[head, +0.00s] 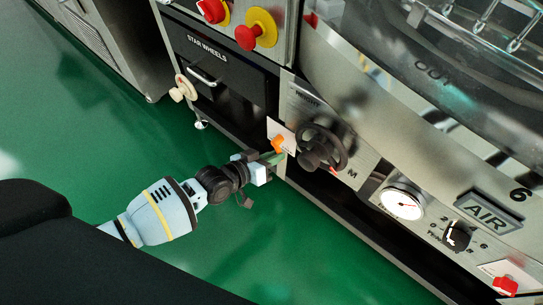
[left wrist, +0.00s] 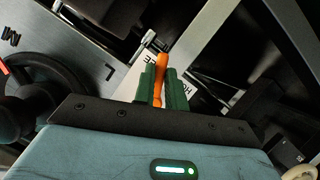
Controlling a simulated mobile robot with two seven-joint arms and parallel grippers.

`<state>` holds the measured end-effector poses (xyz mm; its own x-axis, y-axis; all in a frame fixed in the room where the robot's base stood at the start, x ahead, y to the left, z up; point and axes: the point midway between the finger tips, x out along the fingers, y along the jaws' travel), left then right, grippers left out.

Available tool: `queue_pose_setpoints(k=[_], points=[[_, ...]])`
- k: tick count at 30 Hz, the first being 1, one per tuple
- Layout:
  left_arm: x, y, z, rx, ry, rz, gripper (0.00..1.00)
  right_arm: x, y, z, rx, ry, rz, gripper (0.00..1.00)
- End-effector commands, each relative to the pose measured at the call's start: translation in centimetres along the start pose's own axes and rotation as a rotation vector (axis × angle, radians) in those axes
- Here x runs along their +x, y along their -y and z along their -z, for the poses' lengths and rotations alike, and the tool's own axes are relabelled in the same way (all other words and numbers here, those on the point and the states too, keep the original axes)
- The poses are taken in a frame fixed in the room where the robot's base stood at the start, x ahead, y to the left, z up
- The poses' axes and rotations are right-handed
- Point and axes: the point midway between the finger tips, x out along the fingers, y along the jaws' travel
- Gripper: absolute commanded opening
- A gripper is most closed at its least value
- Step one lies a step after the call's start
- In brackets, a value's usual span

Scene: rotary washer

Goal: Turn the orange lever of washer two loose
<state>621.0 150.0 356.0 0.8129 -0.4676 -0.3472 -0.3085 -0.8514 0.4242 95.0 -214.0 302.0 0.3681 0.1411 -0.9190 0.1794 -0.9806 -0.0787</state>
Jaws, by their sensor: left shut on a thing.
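The orange lever (head: 278,143) sits on a white label plate (head: 275,128) on the washer's front, left of a black handwheel (head: 322,148). In the left wrist view the lever (left wrist: 161,62) stands between the two green fingers of my left gripper (left wrist: 161,88). My left gripper (head: 273,159) reaches in from the lower left in the head view and is shut on the lever. The lever's lower part is hidden by the fingers. My right gripper is in neither view.
The black handwheel (left wrist: 25,105) is close to the left of my gripper in the wrist view. A pressure gauge (head: 403,203), a black knob (head: 457,236) and red buttons (head: 246,38) are on the panels. The green floor (head: 250,235) below is clear.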

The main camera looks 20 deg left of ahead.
Motion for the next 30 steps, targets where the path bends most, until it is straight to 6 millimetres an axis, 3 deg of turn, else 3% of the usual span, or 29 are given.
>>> queue_pose_setpoints(k=[12, 30], points=[[0.0, -0.6, -0.2, -0.208, 0.003, -0.085, 0.0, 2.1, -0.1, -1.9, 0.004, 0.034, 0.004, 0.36], [0.0, -0.8, 0.1, -0.249, 0.0, -0.102, 0.0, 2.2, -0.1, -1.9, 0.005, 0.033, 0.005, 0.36]])
